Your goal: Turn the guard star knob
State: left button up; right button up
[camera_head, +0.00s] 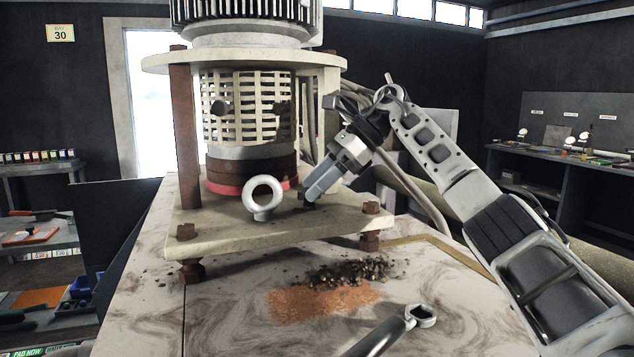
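A pale slatted guard (248,122) wraps the motor's lower part on the machine. My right gripper (311,196) points down and left, right of the guard and well below the knobs. Its grey-blue fingers overlap in this view, close to a dark bolt on the base plate; contact and finger gap are unclear. My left gripper is not in view.
A grey lifting eye (262,196) stands on the plate (240,236) in front of the guard. A rusty post (185,135) rises left of the guard. Dark grit and orange powder (320,302) lie on the table. A ring-ended wrench-like tool (385,331) is at the front.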

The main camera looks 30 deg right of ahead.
jog(key=v, duration=1.2)
dwell(0.6)
